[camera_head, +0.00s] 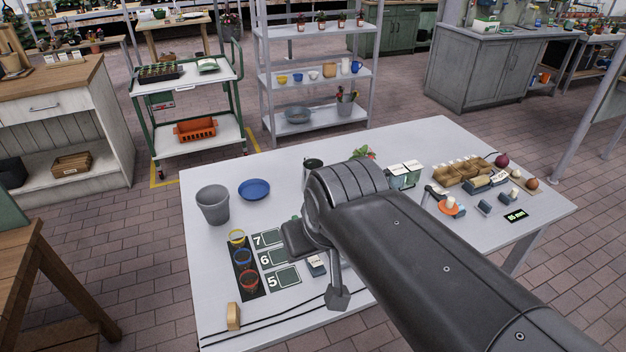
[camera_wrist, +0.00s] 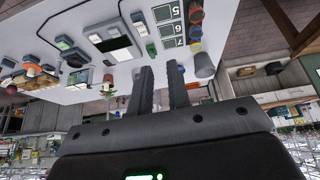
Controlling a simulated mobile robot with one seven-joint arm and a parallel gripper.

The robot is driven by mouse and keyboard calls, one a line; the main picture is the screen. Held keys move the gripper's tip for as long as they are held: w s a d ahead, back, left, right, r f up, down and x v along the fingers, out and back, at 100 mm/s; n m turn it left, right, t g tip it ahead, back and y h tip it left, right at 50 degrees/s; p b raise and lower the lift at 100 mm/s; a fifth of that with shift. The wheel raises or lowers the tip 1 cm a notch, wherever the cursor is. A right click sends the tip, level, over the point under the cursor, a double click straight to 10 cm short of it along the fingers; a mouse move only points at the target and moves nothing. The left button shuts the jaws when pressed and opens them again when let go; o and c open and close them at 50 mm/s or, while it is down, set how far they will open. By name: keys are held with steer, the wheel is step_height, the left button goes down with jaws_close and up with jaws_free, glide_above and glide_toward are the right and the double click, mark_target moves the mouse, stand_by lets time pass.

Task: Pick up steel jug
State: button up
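What may be the steel jug (camera_head: 313,164) is a pale rim with a dark inside on the grey table, just behind my arm in the head view. My arm hides most of it, so I cannot be sure. In the wrist view my gripper (camera_wrist: 161,74) has two dark parallel fingers with a gap between them and nothing held. The fingers point over the table, and I cannot make out the jug there. In the head view my arm covers the middle of the table and the fingertips are not clear.
A grey bucket (camera_head: 212,205) and a blue bowl (camera_head: 254,189) stand on the table's left. Coloured cups (camera_head: 242,259) stand beside numbered cards (camera_head: 279,258). A wooden tray (camera_head: 461,175) and small items crowd the right.

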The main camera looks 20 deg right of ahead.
steer(key=w+d+f+n+g+h, duration=0.1)
steer(key=w+d+n+g+h, duration=0.3)
steer(key=w, duration=1.1)
steer(key=w+d+f+n+t+h, duration=0.15)
steer(key=w+d, duration=0.45)
steer(key=w, duration=0.8)
steer(key=w+f+n+h, duration=0.4)
steer(key=w+f, duration=0.5)
steer(key=w, duration=0.3)
steer(key=w+f+n+h, duration=0.45)
steer(key=w+f, duration=0.45)
steer(key=w, duration=0.3)
steer(key=shift+m+t, duration=0.45)
steer(key=shift+m, duration=0.05)
steer(key=x, duration=1)
steer(key=shift+d+f, duration=0.15)
jaws_close()
